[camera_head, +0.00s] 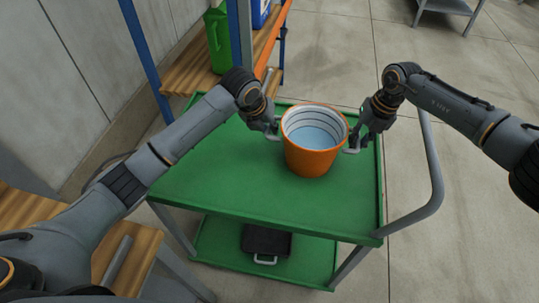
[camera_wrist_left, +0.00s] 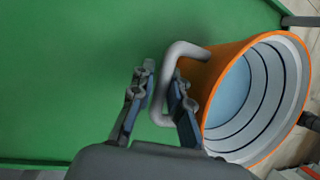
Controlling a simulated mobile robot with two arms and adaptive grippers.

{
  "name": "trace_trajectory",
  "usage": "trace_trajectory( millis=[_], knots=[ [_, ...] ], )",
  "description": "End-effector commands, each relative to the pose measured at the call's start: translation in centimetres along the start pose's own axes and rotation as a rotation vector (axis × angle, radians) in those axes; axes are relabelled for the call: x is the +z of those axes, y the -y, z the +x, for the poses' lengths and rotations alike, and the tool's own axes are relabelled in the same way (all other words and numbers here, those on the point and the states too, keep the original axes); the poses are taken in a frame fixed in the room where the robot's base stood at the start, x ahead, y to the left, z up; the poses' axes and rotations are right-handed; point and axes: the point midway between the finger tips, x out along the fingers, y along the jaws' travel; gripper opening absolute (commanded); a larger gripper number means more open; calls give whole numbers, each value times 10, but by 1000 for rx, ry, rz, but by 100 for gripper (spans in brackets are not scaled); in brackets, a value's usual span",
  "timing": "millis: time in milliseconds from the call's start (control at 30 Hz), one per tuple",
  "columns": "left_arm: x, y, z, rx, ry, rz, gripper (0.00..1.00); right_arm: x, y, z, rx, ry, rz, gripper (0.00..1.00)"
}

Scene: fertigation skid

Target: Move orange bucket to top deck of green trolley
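The orange bucket (camera_head: 311,161) stands upright on the green top deck (camera_head: 215,165) of the trolley, near its right edge. Its inside is pale with dark rings and light blue at the bottom. My left gripper (camera_head: 272,131) is at the bucket's left side. In the left wrist view, its fingers (camera_wrist_left: 160,98) are apart, with the bucket's grey loop handle (camera_wrist_left: 186,49) between them and a gap beside the left finger. My right gripper (camera_head: 359,140) is at the right-hand handle (camera_head: 351,151); its fingers are too small to judge.
The trolley's lower deck (camera_head: 213,245) holds a dark case (camera_head: 266,241). A grey push handle (camera_head: 434,180) curves out at the trolley's right. A wooden shelf rack (camera_head: 190,75) with a green canister (camera_head: 218,40) stands behind. The top deck left of the bucket is clear.

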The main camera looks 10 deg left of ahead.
Motion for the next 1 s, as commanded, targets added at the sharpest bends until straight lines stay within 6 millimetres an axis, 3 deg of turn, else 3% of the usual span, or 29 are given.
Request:
trace_trajectory(
  millis=[33,100,567,1000],
  knots=[
    [0,-5,0,11,-2,-5,27,1,3,-2,-3,1,4,25],
    [0,-4,0,9,-3,-4,34,0,2,-2,-1,1,3,34],
    [0,0,-2,0,-2,0,34,0,-3,-2,6,1,-3,34],
    [1,0,-60,1,1,0,34,0,-4,-2,8,1,-4,34]
  ],
)
